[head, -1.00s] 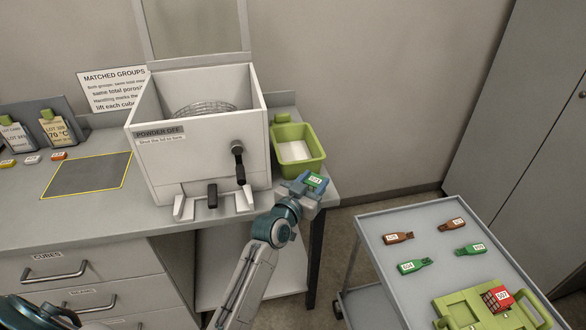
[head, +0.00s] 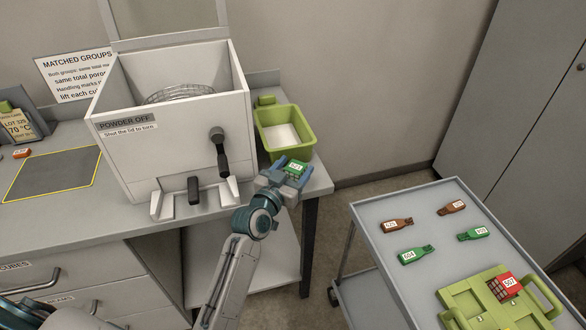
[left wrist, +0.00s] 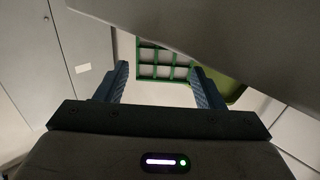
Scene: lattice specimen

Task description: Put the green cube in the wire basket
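My left gripper (head: 285,172) is shut on the green cube (head: 297,167), which has a white label on top. It holds the cube near the bench's right edge, in front of the green bin. In the left wrist view the cube shows as a green lattice (left wrist: 163,63) between the blue fingers (left wrist: 160,85). The wire basket (head: 180,93) sits inside the white powder box (head: 165,140); only its upper wire rings show above the front wall. The box's lid (head: 165,18) stands raised at the back. The gripper is right of the box. My right gripper is not in view.
The green bin (head: 308,147) stands right of the box. A dark mat (head: 52,172) lies left. Black handles (head: 219,150) stick out from the box front. A grey cart (head: 375,255) holds several tags and a green tray (head: 465,300) with a red cube (head: 505,285).

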